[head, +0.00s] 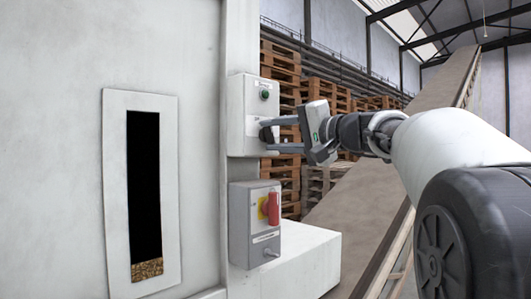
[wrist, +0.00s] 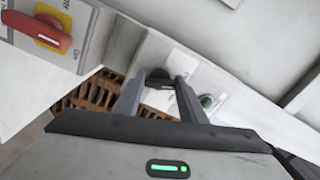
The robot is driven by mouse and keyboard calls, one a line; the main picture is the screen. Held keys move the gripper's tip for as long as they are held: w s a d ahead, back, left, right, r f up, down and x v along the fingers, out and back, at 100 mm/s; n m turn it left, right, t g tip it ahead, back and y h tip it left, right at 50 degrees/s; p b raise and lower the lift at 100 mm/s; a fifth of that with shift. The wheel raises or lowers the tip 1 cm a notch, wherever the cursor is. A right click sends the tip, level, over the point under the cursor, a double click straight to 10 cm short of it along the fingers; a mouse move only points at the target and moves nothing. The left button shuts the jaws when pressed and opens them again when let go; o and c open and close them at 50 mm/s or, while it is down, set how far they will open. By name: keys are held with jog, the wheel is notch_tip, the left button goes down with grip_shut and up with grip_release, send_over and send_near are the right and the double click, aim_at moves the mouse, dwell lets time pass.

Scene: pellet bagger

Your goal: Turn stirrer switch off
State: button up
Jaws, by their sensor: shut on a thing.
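The stirrer switch appears to be the black rotary knob (head: 266,134) on the light grey box (head: 238,112), below a green button. In the wrist view the dark knob (wrist: 158,78) sits between my fingertips. My gripper (head: 272,130) reaches in from the right and is shut on the knob; it also shows in the wrist view (wrist: 159,82). The fingers partly hide the knob, and I cannot read its position or the label.
A grey box with a red handle on yellow (head: 273,208) is mounted just below. A sight window (head: 142,200) in the machine panel shows pellets at its bottom. A sloping conveyor (head: 375,200) and stacked wooden pallets (head: 282,62) stand behind my arm.

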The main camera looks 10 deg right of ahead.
jog(key=shift+f+n+b, duration=0.1)
jog(key=shift+n+b, duration=0.85)
jog(key=shift+n, duration=0.15)
jog(key=o, duration=1.1)
jog(key=shift+c, duration=0.2)
jog(key=v, duration=1.7)
jog(key=shift+s+d, duration=0.15)
